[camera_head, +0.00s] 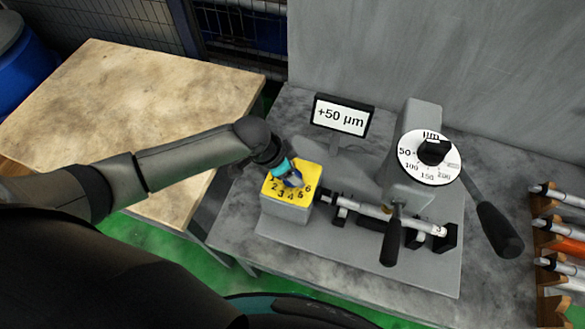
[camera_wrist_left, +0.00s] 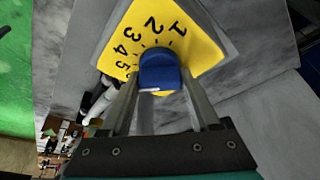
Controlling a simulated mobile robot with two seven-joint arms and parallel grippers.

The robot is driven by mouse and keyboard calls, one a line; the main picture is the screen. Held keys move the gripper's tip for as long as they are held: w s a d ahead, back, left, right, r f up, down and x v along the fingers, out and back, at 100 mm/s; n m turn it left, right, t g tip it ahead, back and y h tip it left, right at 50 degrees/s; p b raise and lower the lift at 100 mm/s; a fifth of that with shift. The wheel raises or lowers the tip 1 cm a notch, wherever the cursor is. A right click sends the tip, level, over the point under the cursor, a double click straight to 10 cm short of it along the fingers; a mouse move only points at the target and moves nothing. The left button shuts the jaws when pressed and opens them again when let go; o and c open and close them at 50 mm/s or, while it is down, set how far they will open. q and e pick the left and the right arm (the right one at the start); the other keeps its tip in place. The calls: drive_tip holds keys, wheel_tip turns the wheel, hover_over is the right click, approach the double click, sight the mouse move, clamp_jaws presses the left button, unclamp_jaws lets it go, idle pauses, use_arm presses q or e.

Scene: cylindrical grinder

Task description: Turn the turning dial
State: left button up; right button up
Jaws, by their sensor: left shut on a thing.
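The turning dial is a blue knob (camera_wrist_left: 160,70) on a yellow plate (camera_wrist_left: 118,45) with printed numbers 1 to 6. The plate tops a grey box at the left end of the grinder, and it also shows in the head view (camera_head: 304,172). My left gripper (camera_head: 291,180) is at the dial, its fingers on either side of the blue knob in the left wrist view (camera_wrist_left: 160,85). It is shut on the knob. In the head view the gripper covers much of the knob. My right gripper is not in view.
A display (camera_head: 342,116) reading "+50 µm" stands behind the dial. To the right are a white µm scale with a black knob (camera_head: 432,151) and black-handled levers (camera_head: 499,230). A rack of shafts (camera_head: 552,235) stands far right. A wooden table (camera_head: 130,115) is at left.

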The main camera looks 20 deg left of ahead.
use_arm(q)
drive_tip(key=o, duration=1.3)
drive_tip(key=p+v, duration=0.1)
drive_tip(key=v, duration=1.4)
drive_tip(key=shift+s+r, duration=0.1)
drive_tip(key=shift+s, duration=0.1)
